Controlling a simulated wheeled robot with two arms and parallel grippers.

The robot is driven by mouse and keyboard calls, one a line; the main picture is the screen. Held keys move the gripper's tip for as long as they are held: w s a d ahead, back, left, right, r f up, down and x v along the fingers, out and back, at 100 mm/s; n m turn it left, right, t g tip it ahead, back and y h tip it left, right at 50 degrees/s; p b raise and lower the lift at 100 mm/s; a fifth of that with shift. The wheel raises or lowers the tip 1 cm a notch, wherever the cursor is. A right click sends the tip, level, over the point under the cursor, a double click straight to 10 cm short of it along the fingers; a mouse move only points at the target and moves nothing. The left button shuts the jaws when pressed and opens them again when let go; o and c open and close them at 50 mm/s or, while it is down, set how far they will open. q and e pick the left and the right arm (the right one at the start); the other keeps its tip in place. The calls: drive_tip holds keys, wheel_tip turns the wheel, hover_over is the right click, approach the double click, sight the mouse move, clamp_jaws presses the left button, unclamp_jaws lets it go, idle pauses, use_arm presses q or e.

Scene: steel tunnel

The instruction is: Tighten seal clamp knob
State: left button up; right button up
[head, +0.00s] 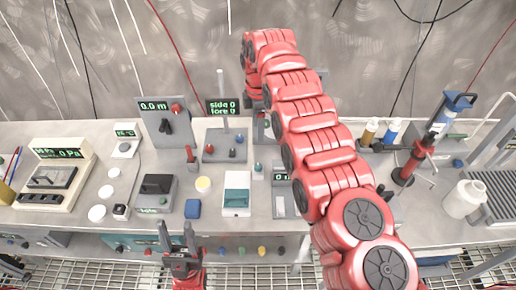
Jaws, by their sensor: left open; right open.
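A small display (222,107) with green text, partly readable as "side 0", stands at the back of the bench. In front of it a grey plate fixture (224,156) carries a small red knob (210,148), a dark part and an upright post. I cannot tell for sure which knob is the seal clamp knob. My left gripper (177,229) is open and empty, pointing up at the bench's front edge, apart from the fixture. My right arm (325,165) reaches from the lower right over the bench to the back; its gripper is hidden behind the arm.
A grey panel (155,118) reading "0.0 m" with a red knob stands left of the display.

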drive_tip(key=b, duration=0.6)
hover_over(258, 165)
wheel_tip(258, 165, down, 6)
wheel_tip(258, 165, down, 10)
drive_tip(key=shift+s+d+r+p, duration=0.15)
drive_tip(key=shift+r+p, duration=0.1)
drive_tip(key=shift+p, duration=0.15)
drive_tip(key=shift+f, duration=0.35)
drive_tip(key=shift+c, duration=0.4)
clamp_jaws()
